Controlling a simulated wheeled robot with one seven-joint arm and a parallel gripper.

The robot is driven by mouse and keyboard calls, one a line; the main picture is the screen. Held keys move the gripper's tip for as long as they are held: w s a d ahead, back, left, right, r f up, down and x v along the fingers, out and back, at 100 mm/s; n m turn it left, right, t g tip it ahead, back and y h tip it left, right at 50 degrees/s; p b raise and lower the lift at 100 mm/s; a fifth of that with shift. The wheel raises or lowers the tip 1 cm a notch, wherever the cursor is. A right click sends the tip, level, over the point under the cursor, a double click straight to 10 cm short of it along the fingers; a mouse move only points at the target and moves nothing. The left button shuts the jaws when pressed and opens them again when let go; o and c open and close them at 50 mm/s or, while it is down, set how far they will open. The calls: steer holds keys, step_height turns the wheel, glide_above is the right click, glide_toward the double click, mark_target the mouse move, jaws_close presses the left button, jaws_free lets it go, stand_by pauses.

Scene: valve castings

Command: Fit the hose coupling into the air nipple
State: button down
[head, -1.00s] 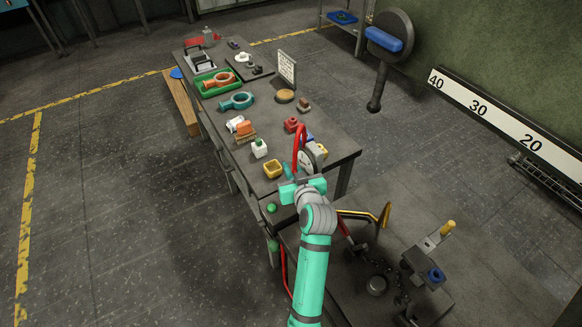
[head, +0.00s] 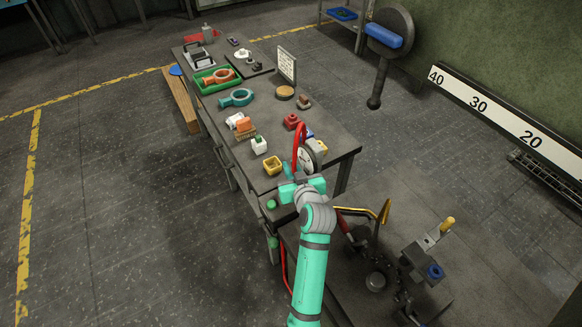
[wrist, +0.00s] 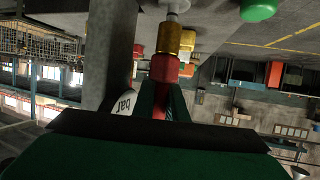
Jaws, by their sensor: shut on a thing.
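My gripper (wrist: 160,100) is shut on the red hose coupling (wrist: 164,69), which has a brass collar (wrist: 168,38) at its far end. In the wrist view the collar lines up with a pale grey stem (wrist: 174,6), apparently the air nipple, at the top edge. I cannot tell whether the coupling is seated on it. In the head view my gripper (head: 298,190) is at the near end of the table, and it hides the coupling and nipple. A red hose (head: 297,145) arches up beside it.
A round gauge (head: 307,158) stands close behind my gripper. A green knob (head: 271,204) is at its left. A yellow bin (head: 272,165) and a white-green bottle (head: 259,145) stand farther up the table (head: 335,145). Yellow-and-black bent bars (head: 384,211) are at the right.

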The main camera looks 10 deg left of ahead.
steer(key=shift+f, duration=0.25)
steer(key=shift+f, duration=0.75)
steer(key=c, duration=1.7)
jaws_free()
steer(key=shift+s, duration=0.1)
steer(key=v, duration=1)
steer(key=shift+s+d+r, duration=0.1)
steer(key=shift+s+d, duration=0.15)
steer(key=shift+w+a, duration=0.1)
